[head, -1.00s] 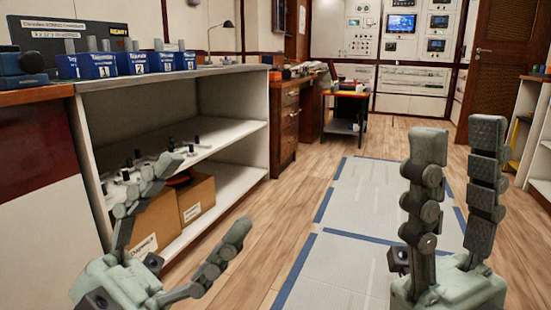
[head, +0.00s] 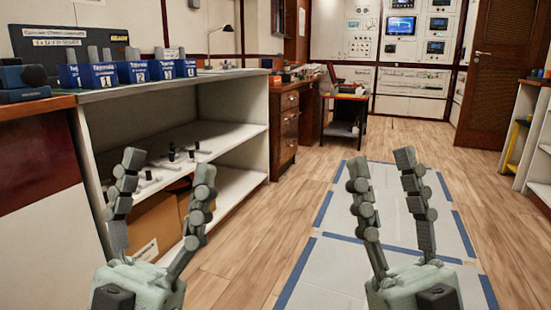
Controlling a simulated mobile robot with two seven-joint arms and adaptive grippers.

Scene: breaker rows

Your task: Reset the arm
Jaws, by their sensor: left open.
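My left gripper (head: 168,168) is at the lower left, fingers pointing up and spread apart, with nothing between them. It stands in front of the open shelf unit in the view. My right gripper (head: 381,162) is at the lower right over the floor area. Its two fingers point up with a clear gap between them, and it is empty. Neither gripper touches anything that I can see.
A white shelf unit (head: 262,118) on the left holds small dark-topped parts and a cardboard box (head: 148,222). Blue numbered boxes (head: 133,72) stand on its top. A desk (head: 286,125) and wall panels (head: 400,45) are behind. The taped floor mat (head: 335,258) is clear.

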